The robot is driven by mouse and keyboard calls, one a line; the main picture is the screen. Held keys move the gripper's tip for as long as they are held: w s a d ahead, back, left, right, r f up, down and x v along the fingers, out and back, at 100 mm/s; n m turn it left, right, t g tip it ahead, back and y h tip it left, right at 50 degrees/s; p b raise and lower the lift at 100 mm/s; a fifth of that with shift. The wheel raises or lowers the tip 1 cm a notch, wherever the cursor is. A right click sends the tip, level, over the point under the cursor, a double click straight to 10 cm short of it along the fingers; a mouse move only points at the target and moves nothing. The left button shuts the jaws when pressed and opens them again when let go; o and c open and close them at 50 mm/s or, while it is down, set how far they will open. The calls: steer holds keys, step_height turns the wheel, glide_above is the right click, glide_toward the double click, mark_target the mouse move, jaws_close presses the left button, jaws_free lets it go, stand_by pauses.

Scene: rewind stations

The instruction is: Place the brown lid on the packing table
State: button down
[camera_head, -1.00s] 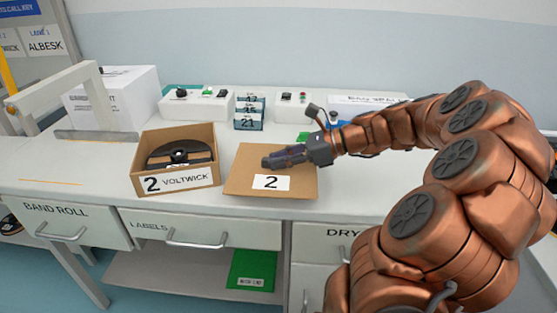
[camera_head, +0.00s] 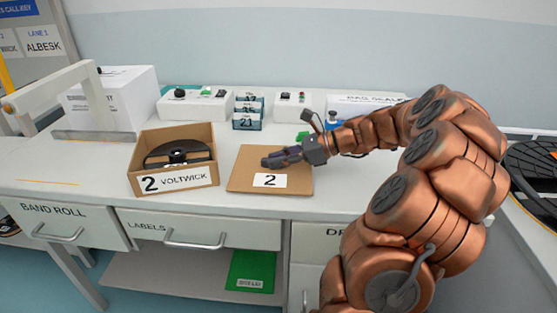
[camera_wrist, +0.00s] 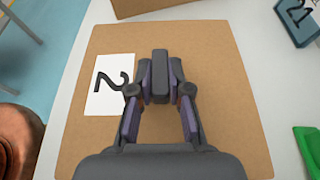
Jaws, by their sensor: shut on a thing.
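The brown lid (camera_head: 240,180) is a flat square panel with a white label marked 2. It is at the white packing table (camera_head: 80,170), right of the open box; whether it rests fully on the surface is hard to tell.
An open brown box (camera_head: 175,183) labelled 2 VOLTWICK holds a black reel, close left of the lid. A green item (camera_wrist: 305,145) lies right of the lid. Drawers (camera_head: 200,232) are below the front edge.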

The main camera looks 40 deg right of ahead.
steer(key=c, duration=1.1)
jaws_free()
steer(key=p+v, duration=0.1)
steer(key=v, duration=1.1)
